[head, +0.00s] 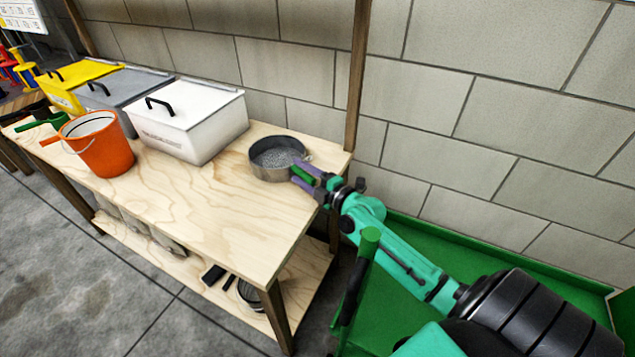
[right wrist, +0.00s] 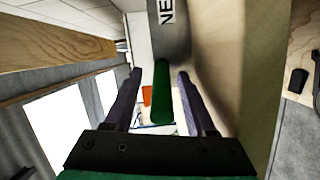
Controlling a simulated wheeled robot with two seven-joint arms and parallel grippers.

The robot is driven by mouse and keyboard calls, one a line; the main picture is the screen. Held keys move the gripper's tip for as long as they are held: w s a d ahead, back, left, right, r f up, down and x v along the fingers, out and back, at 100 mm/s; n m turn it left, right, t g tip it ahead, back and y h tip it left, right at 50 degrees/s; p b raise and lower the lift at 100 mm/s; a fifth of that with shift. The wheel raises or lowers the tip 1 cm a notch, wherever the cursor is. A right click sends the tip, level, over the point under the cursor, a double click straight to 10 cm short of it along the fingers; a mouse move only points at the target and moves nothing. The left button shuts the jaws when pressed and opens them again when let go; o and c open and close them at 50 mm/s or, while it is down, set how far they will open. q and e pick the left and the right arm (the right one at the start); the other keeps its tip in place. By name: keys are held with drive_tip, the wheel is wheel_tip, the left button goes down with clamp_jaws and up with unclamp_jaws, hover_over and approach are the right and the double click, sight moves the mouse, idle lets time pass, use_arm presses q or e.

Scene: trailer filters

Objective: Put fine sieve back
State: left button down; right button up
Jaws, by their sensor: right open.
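A round grey metal sieve (head: 277,153) with a fine mesh sits on the right end of the wooden table top, near the wall. Its rim carries dark letters ending in "NE" in the right wrist view (right wrist: 168,15). Its green handle (head: 303,175) points towards my right arm. My right gripper (head: 308,179) is open, with its purple fingers on either side of the handle. The right wrist view shows the green handle (right wrist: 162,95) between the two fingers, with visible gaps on both sides. My left gripper is not in view.
A white bin (head: 188,125), a grey bin (head: 125,90) and a yellow bin (head: 82,80) stand at the back. An orange bucket (head: 107,150) is on the left. Another round sieve (head: 249,294) is on the lower shelf. The table's front right is clear.

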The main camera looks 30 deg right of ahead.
drive_tip(key=v, duration=1)
drive_tip(key=shift+s, duration=0.4)
drive_tip(key=shift+d+r, duration=0.1)
